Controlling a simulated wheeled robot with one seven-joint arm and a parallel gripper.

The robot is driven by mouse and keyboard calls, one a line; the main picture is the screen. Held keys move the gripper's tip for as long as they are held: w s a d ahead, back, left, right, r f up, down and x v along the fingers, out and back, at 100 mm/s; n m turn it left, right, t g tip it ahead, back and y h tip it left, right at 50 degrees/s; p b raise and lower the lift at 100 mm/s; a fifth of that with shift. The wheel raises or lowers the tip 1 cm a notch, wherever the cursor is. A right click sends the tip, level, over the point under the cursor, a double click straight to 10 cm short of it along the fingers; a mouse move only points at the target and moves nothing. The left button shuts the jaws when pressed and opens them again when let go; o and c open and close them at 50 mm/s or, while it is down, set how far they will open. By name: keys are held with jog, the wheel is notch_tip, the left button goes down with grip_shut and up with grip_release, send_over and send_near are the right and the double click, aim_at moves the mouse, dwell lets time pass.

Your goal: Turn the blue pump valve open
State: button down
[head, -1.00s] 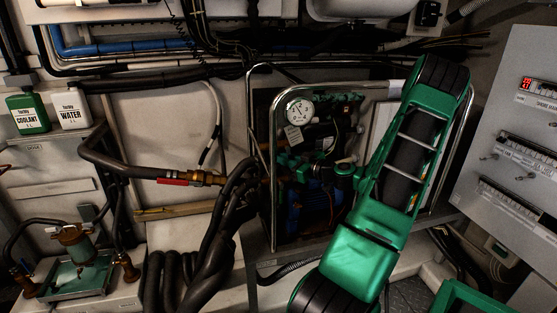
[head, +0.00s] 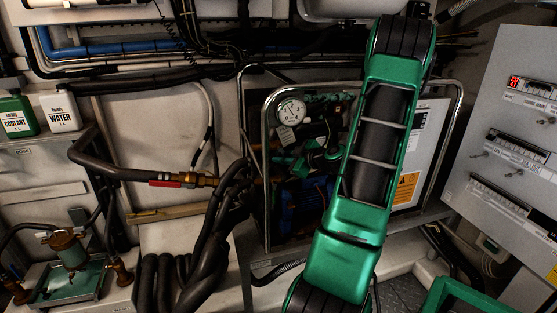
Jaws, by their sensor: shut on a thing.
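The blue pump (head: 300,198) sits low inside the metal-tube frame, left of my green arm. Small green parts, apparently my wrist and gripper (head: 302,168), reach left from behind the arm to just above the pump. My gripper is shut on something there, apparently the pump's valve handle. The fingers and handle are small and dark, and the handle's angle cannot be read. My large forearm crosses in front and hides the right side of the pump unit.
A round gauge (head: 290,110) stands above the pump. A red-handled valve (head: 165,183) sits on a black pipe at left. Thick black hoses (head: 205,255) run beside the frame. A grey panel (head: 515,140) stands at right.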

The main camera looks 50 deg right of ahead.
jog(key=c, duration=1.8)
grip_release()
